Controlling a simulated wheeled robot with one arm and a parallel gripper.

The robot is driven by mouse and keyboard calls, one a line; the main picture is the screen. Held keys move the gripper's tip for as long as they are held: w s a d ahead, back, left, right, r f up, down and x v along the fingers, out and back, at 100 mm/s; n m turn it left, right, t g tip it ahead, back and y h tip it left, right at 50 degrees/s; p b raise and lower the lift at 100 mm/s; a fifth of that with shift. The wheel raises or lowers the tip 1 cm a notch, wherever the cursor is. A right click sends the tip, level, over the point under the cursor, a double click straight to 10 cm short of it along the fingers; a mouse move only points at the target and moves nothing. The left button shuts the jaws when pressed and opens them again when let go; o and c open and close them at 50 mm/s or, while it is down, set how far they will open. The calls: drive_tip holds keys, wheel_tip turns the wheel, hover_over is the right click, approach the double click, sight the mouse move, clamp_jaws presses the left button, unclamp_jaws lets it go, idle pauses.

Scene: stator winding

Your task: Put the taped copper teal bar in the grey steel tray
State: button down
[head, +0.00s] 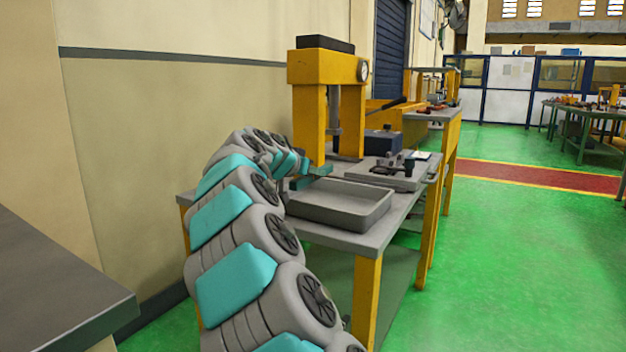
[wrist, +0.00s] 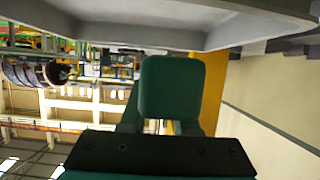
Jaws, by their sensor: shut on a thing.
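The grey steel tray (head: 345,223) is shallow and appears empty; it sits on the front of the grey bench. My gripper (head: 301,166) is at the tray's far left end, in front of the yellow press. It is shut on the teal bar (head: 316,171), which sticks out toward the right near the tray's back edge. In the wrist view, which is upside down, the bar (wrist: 172,88) shows as a dark teal block in the gripper (wrist: 163,126). A grey tray wall (wrist: 150,32) crosses the top of that view. Any copper or tape on the bar cannot be made out.
The yellow press (head: 309,115) stands just behind the tray. A dark blue box (head: 382,143) and a grey plate with a black clamp (head: 385,178) are behind and right. A dark tabletop (head: 60,290) is at front left. The green floor on the right is clear.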

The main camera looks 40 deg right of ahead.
wheel_tip(320, 180, down, 2)
drive_tip(key=shift+f, duration=0.1)
drive_tip(key=shift+f+b, duration=0.3)
drive_tip(key=shift+f+b, duration=0.3)
drive_tip(key=shift+b, duration=0.1)
drive_tip(key=c, duration=0.6)
unclamp_jaws()
drive_tip(key=shift+c, duration=0.2)
